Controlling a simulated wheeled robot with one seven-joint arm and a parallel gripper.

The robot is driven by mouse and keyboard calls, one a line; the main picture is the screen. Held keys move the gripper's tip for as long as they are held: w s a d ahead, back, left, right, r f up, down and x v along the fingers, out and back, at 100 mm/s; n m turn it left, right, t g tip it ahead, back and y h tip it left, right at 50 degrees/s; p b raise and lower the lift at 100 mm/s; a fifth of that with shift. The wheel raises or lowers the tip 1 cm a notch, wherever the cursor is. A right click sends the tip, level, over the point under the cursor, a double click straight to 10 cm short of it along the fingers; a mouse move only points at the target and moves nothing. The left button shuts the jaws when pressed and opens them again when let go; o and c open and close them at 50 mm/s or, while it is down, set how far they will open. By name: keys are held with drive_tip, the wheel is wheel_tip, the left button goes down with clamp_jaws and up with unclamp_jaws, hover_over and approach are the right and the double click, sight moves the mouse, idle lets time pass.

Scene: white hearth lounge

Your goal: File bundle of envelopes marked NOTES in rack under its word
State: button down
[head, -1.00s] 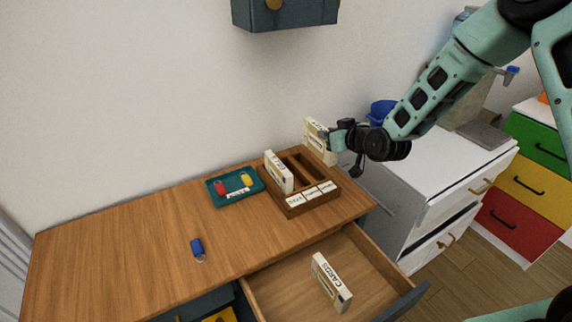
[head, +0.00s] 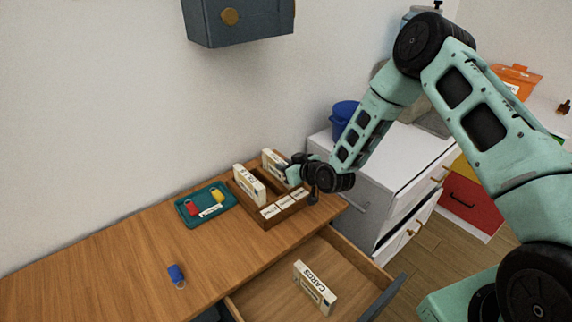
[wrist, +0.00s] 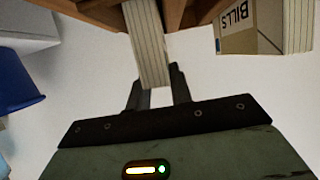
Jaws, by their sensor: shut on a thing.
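My gripper (head: 292,173) is shut on a cream bundle of envelopes (head: 273,162) at the right end of the wooden rack (head: 287,213). The bundle is upright; its word is not readable. In the wrist view the held bundle (wrist: 147,45) runs from between the fingers to between brown rack walls; how deep it sits I cannot tell. Another bundle (head: 249,185) stands in the rack's left compartment, and its word BILLS (wrist: 237,20) shows in the wrist view. The rack's middle compartment looks empty. Three white word labels (head: 284,201) on its front are too small to read.
A bundle marked CARDS (head: 315,287) lies in the open drawer (head: 270,296). A teal tray (head: 224,207) with red and yellow tags sits left of the rack. A blue tag (head: 176,273) lies on the desk. A blue bucket (head: 343,113) stands on the white cabinet. A dark box (head: 240,22) hangs above.

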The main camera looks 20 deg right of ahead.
drive_tip(key=shift+f, duration=0.2)
drive_tip(key=shift+f, duration=0.2)
drive_tip(key=c, duration=1.3)
unclamp_jaws()
drive_tip(key=shift+o, duration=0.2)
drive_tip(key=shift+r, duration=0.1)
